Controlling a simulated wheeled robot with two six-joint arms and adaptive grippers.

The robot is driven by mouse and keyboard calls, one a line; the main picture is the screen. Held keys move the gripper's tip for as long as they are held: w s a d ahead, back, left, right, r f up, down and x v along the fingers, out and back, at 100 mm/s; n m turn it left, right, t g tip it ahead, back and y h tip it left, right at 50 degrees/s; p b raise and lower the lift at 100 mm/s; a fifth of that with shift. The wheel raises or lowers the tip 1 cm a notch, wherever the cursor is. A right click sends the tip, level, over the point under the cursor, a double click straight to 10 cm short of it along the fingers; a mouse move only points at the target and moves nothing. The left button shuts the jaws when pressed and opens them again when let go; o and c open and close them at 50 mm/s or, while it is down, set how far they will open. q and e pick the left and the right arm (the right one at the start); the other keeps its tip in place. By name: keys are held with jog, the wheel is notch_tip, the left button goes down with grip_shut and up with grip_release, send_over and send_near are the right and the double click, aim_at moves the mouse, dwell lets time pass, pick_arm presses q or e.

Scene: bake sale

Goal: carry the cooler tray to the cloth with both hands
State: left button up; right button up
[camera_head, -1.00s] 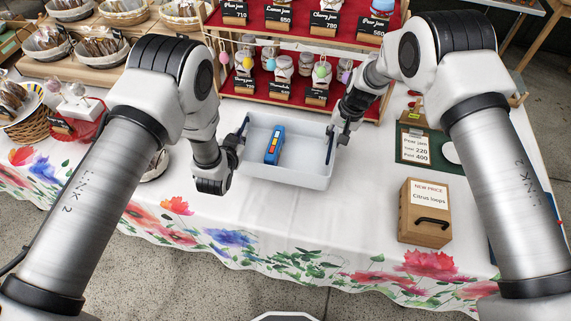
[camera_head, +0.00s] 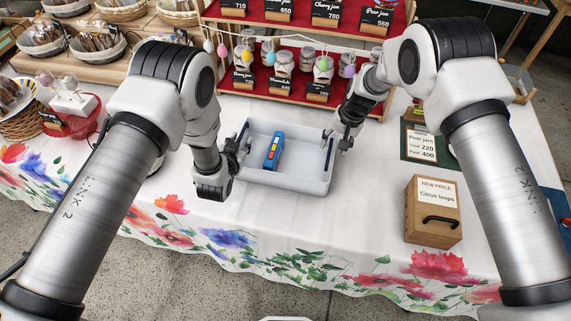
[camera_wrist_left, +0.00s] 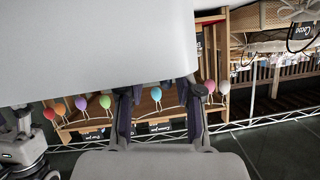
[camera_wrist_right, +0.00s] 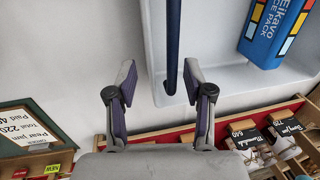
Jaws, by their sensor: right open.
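The cooler tray (camera_head: 285,180), white with dark blue side handles, stands on the table and holds a blue ice pack (camera_head: 273,150). My left gripper (camera_head: 241,147) is at its left handle, fingers apart; the left wrist view shows a gap between the fingers (camera_wrist_left: 157,105) below a large pale surface. My right gripper (camera_head: 346,140) is at the right end, fingers apart. In the right wrist view the handle bar (camera_wrist_right: 173,45) lies just beyond and between its fingertips (camera_wrist_right: 155,85), not clasped. A white cloth with flowers (camera_head: 300,235) covers the table.
A red tiered jam shelf (camera_head: 290,40) stands just behind the tray. A red basket (camera_head: 85,118) is at left. The tabletop in front of the tray is clear.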

jog(key=shift+d+r, duration=0.1)
jog(key=shift+r, duration=0.15)
pick_arm(q)
jog(key=v, duration=1.2)
pick_arm(e)
notch_tip(320, 180, up, 11)
jog(key=d, duration=0.2)
jog(key=shift+s+r, duration=0.15)
jog(key=shift+s, duration=0.15)
pick_arm(q)
jog(key=shift+f, duration=0.1)
